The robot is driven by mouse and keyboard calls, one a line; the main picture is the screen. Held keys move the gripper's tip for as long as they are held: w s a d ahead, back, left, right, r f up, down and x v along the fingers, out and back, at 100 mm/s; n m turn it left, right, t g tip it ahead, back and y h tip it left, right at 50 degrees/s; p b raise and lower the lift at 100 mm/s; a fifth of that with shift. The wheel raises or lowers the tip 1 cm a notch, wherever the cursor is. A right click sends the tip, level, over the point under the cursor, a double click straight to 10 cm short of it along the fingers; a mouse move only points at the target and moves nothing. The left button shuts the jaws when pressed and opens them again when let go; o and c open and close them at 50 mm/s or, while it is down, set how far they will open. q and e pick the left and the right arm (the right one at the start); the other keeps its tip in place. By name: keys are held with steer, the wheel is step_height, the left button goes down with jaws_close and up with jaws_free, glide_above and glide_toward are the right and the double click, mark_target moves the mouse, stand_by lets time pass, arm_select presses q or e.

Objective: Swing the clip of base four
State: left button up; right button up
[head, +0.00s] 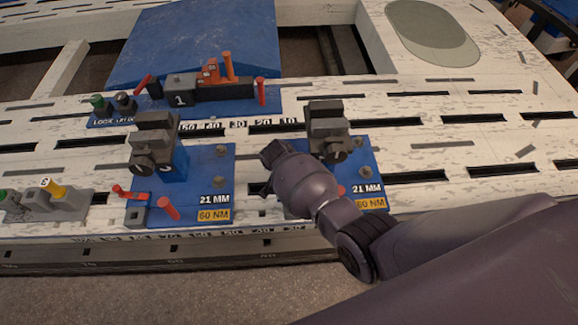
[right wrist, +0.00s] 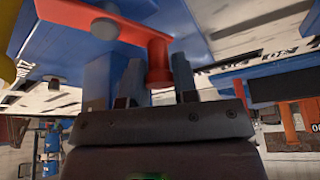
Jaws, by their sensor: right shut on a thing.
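A blue base plate (head: 368,178) with a dark clamp block (head: 328,120) stands right of centre in the head view, marked 21 MM and 60 NM. My right arm hides part of it, and I cannot read its number. My right gripper (head: 268,170) is at its left front side. In the right wrist view a red clip (right wrist: 115,22) has an arm with a red post (right wrist: 158,65) at its end. My right gripper, which also shows there (right wrist: 158,84), is shut on this post. My left gripper is not in view.
A similar blue base (head: 205,205) with a red clip (head: 130,193) and a red pin (head: 168,208) stands to the left. A base marked 1 (head: 180,90) is behind. The white slotted frame (head: 450,155) is clear at right.

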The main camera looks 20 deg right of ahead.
steer(key=shift+a+r+n+t+y, duration=0.2)
steer(key=shift+a+n+t+y, duration=0.15)
steer(key=shift+n, duration=0.65)
steer(key=n, duration=0.1)
steer(key=a+n+y+p, duration=0.1)
steer(key=n, duration=0.1)
steer(key=s+n+p, duration=0.1)
steer(key=shift+a+n+t+y, duration=0.25)
steer(key=shift+a+n, duration=0.05)
steer(key=shift+a, duration=0.05)
steer(key=n, duration=0.1)
steer(key=s+a+n+y, duration=0.1)
steer(key=n, duration=0.1)
steer(key=shift+f+p, duration=0.15)
steer(key=shift+p, duration=0.2)
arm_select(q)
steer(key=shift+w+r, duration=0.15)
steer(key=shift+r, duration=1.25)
arm_select(e)
steer(key=shift+s+a+n+y, duration=0.1)
steer(key=shift+s+n+y, duration=0.15)
steer(key=shift+n, duration=0.25)
steer(key=shift+s+a+n+y, duration=0.1)
steer(key=shift+n+y, duration=0.15)
steer(key=shift+n, duration=0.25)
steer(key=shift+f, duration=0.1)
